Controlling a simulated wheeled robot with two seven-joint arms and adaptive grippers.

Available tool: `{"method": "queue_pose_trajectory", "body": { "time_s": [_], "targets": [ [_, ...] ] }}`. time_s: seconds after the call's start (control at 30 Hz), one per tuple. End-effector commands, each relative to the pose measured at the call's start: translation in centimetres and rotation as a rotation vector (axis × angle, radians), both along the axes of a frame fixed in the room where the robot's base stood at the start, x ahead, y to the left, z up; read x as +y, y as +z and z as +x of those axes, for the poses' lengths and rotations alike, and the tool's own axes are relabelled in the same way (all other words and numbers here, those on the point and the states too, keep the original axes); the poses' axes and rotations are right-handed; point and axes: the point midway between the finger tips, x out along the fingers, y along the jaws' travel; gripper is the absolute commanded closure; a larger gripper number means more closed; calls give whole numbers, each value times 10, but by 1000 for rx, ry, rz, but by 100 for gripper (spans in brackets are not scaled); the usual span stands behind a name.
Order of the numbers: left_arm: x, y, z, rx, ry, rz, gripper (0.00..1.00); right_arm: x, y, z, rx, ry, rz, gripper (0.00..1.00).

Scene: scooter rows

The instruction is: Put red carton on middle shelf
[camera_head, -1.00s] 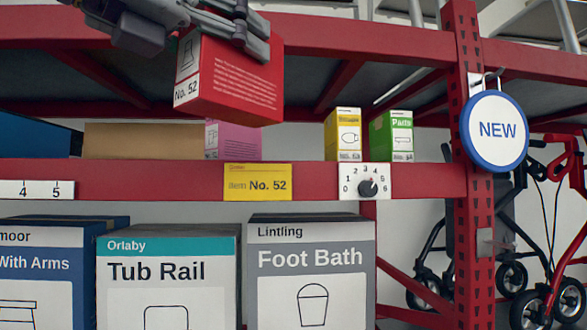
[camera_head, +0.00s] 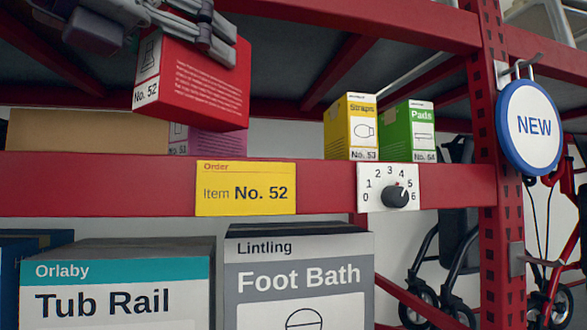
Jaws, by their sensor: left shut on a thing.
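The red carton (camera_head: 195,92), marked No. 52, hangs tilted in my left gripper (camera_head: 212,32) at the upper left of the head view. The gripper is shut on its top part. The carton is in front of and above the middle shelf (camera_head: 110,185), whose red front beam crosses the picture. A yellow label (camera_head: 246,188) on the beam reads Order, Item No. 52. The carton covers part of a pink carton (camera_head: 208,142) on the shelf. My right gripper is not in view.
A yellow Straps carton (camera_head: 350,128) and a green Pads carton (camera_head: 408,130) stand right of the pink one. A brown box (camera_head: 88,131) lies left. A dial (camera_head: 397,194) sits on the beam. A round NEW sign (camera_head: 530,127) hangs on the red post. Big boxes (camera_head: 300,275) stand below.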

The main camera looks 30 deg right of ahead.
Motion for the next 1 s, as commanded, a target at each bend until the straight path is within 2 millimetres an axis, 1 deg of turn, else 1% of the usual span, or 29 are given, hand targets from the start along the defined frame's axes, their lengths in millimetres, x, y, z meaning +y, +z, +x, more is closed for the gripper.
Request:
{"method": "queue_pose_trajectory", "body": {
  "time_s": [0.3,0.47,0.67,1.0],
  "targets": [
    [0,0,0,-1,0,-1,79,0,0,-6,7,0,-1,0],
    [-7,1,4,1,-1,-1,79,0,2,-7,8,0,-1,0],
    [-31,1,17,1,-2,0,79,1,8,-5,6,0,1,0],
    [-78,2,45,1,-1,0,79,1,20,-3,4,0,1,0]
  ]
}}
